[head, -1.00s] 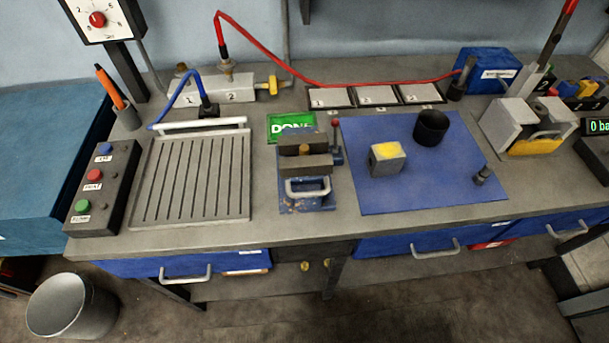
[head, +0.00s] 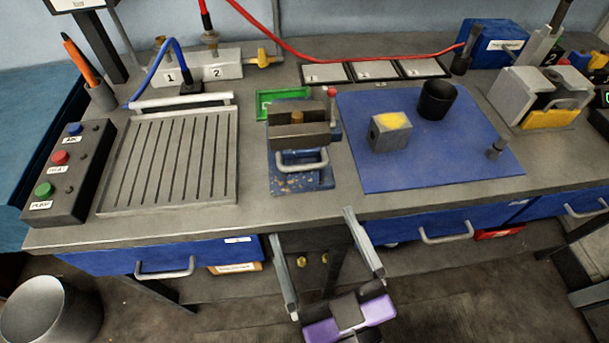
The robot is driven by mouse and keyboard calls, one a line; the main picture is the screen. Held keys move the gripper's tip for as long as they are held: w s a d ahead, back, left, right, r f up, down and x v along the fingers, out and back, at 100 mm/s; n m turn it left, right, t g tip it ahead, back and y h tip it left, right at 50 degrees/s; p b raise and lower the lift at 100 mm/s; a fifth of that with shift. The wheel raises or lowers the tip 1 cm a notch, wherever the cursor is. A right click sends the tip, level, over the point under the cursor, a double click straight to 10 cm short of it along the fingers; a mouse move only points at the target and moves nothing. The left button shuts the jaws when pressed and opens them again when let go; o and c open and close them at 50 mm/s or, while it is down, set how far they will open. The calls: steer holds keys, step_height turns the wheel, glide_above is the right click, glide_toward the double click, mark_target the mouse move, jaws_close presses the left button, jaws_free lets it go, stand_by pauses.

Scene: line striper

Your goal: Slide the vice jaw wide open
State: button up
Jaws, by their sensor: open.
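The blue vice (head: 302,187) stands on the bench in the middle of the head view, with two grey-brown jaws. The front jaw (head: 299,138) has a light U-shaped handle (head: 302,160) on its near side. A narrow gap lies between the jaws, and a small brown-orange piece (head: 296,117) shows there. My gripper (head: 316,228) is at the bottom centre, in front of the bench edge and nearer the camera than the vice. Its two long fingers are spread wide with nothing between them. It is apart from the vice and its handle.
A blue mat (head: 425,165) right of the vice holds a grey block (head: 390,132) with a yellow top, a black cup (head: 437,100) and a small dark peg (head: 496,148). A slotted plate (head: 170,160) lies to the left. A green tray (head: 284,103) sits behind the vice. Drawer handles stick out below the bench edge.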

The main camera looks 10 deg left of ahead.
mark_target(305, 170)
steer(key=shift+w+a+f+m+t+h+p, duration=0.15)
steer(key=shift+w+a+m+h, duration=0.5)
steer(key=shift+w, duration=1.6)
steer(key=shift+w+a+f+m+t+h+p, duration=0.25)
steer(key=shift+w+a+m+h, duration=0.4)
steer(key=shift+w, duration=1.6)
steer(key=shift+w+a+f+m+g+h+p, duration=0.2)
steer(key=shift+w+a+m+h, duration=0.45)
steer(key=shift+w, duration=1.6)
